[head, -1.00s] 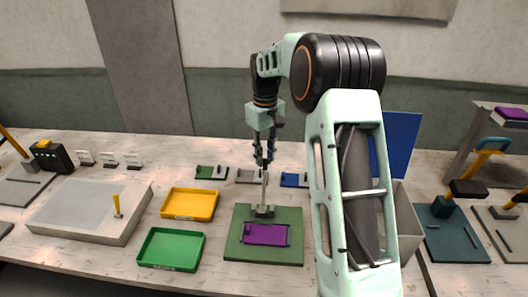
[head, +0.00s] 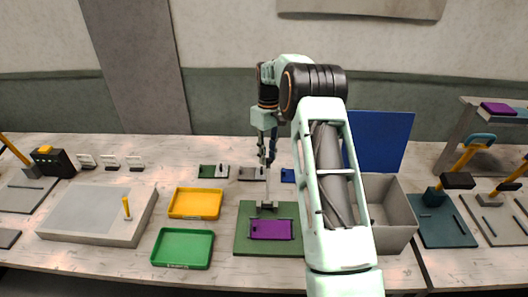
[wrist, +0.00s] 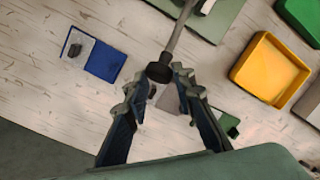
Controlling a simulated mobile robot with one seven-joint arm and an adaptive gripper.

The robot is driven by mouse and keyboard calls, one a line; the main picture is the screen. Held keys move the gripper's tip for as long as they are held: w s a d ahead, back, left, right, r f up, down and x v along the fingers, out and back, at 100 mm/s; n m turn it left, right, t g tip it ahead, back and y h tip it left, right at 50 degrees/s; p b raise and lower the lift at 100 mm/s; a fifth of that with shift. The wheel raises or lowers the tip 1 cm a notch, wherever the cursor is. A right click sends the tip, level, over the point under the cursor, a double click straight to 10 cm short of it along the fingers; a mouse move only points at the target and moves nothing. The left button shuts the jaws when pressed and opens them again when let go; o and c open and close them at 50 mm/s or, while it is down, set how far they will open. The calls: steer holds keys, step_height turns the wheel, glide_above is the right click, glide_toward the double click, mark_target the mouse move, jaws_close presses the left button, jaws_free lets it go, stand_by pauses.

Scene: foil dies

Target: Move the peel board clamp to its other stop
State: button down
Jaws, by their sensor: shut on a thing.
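The green peel board (head: 243,238) lies on the bench with a purple plate (head: 270,229) on it. The grey clamp (head: 267,205) sits at the board's back edge, and its thin rod handle stands up nearly upright. My gripper (head: 267,157) is above the clamp at the top of the handle. In the wrist view the handle ends in a black knob (wrist: 159,72) between the fingertips of my gripper (wrist: 158,82), which is shut on it. The rod runs from the knob toward the board (wrist: 227,18) at the top. The clamp's base is mostly out of that view.
A yellow tray (head: 195,216) and a green tray (head: 156,258) lie left of the board. A grey open box (head: 402,233) with a blue panel (head: 388,140) is on the right, partly behind my arm. Small dies, including a blue one (wrist: 103,60), lie behind the board.

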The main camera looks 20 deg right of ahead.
steer(key=shift+w+d+f, duration=0.15)
steer(key=shift+d+f, duration=0.4)
steer(key=shift+d, duration=0.05)
steer(key=c, duration=2)
jaws_free()
steer(key=shift+c, duration=0.2)
steer(key=o, duration=0.4)
steer(key=shift+w+d+f, duration=0.15)
steer(key=shift+w+f, duration=0.1)
steer(key=shift+w, duration=0.1)
steer(key=shift+o, duration=0.2)
steer(key=shift+r, duration=0.15)
steer(key=shift+a, duration=0.2)
steer(key=shift+r, duration=0.2)
step_height(320, 180, up, 12)
steer(key=w, duration=0.1)
steer(key=shift+w+d+f, duration=0.15)
steer(key=shift+w+f, duration=0.1)
